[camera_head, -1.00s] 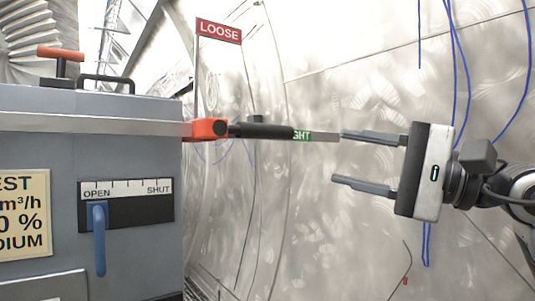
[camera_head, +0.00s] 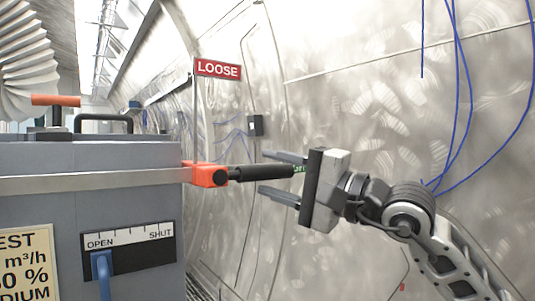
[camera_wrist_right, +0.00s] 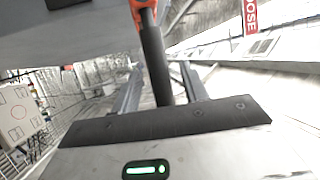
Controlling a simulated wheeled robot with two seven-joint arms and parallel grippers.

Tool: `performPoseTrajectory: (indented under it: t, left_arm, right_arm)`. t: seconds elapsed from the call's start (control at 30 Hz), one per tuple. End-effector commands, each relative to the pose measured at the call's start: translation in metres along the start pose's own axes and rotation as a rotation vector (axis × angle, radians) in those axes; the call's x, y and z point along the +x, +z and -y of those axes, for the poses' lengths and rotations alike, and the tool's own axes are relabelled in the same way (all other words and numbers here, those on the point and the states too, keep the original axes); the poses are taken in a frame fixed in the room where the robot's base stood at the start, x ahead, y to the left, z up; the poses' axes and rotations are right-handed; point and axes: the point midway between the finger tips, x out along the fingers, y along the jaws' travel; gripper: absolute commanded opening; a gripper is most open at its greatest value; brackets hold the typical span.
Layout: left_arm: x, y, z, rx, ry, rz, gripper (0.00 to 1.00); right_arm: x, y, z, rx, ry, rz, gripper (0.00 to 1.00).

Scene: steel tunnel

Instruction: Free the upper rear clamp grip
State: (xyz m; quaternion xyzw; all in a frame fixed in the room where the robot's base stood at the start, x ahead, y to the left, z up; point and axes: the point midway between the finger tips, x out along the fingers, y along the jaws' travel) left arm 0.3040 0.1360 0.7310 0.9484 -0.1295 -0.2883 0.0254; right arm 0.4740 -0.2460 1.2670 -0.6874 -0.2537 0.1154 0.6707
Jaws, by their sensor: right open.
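The clamp has an orange body (camera_head: 207,174) on the right edge of the grey box. Its black grip (camera_head: 262,172) sticks out to the right. A red LOOSE sign (camera_head: 218,69) stands above it. My right gripper (camera_head: 272,174) is open, with one finger above and one below the grip's line in the head view. In the right wrist view, the black grip (camera_wrist_right: 156,62) runs between the two open fingers (camera_wrist_right: 158,85), with the orange body (camera_wrist_right: 143,12) at its far end. I cannot tell whether a finger touches the grip. My left gripper is not in view.
The grey box (camera_head: 110,155) fills the left, with an OPEN/SHUT panel (camera_head: 150,252), a blue lever (camera_head: 102,275) and an orange T-handle (camera_head: 56,100) on top. Blue cables (camera_head: 458,90) hang at the right along the curved metal wall. Space below my right gripper looks clear.

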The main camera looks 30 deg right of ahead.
Motion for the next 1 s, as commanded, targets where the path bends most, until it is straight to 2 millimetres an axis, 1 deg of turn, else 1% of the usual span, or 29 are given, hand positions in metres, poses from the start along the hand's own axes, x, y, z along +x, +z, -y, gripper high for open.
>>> performPoseTrajectory:
  t: [0.03, 0.1, 0.2, 0.47, 0.5, 0.57, 0.6, 0.63, 0.67, 1.0]
  left_arm:
    - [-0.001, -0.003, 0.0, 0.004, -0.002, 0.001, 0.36]
    - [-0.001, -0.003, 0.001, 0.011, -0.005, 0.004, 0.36]
    - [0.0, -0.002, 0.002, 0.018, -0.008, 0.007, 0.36]
    - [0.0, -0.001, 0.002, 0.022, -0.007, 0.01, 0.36]
    - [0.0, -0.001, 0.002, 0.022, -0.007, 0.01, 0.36]
    - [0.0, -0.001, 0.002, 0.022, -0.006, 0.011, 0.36]
    - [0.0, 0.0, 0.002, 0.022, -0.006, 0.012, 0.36]
    - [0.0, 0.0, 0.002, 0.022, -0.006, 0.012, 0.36]
    - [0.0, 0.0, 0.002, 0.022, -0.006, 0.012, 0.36]
    - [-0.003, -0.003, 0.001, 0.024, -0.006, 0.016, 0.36]
  right_arm:
    - [0.006, 0.0, 0.003, 0.003, -0.001, 0.002, 0.44]
    - [0.012, 0.0, 0.002, 0.002, 0.0, 0.001, 0.44]
    - [0.016, 0.0, 0.0, 0.0, 0.001, 0.0, 0.44]
    - [0.017, 0.0, -0.001, -0.001, 0.002, 0.0, 0.44]
    - [0.017, 0.0, -0.001, -0.001, 0.002, 0.0, 0.39]
    - [0.017, 0.0, -0.001, -0.001, 0.002, 0.0, 0.22]
    - [0.017, 0.0, -0.001, -0.001, 0.002, 0.0, 0.11]
    - [0.017, 0.0, -0.001, -0.001, 0.002, 0.0, 0.02]
    - [0.017, 0.0, -0.001, 0.0, 0.002, 0.0, 0.0]
    - [0.017, 0.0, 0.004, -0.034, 0.017, 0.008, 0.0]
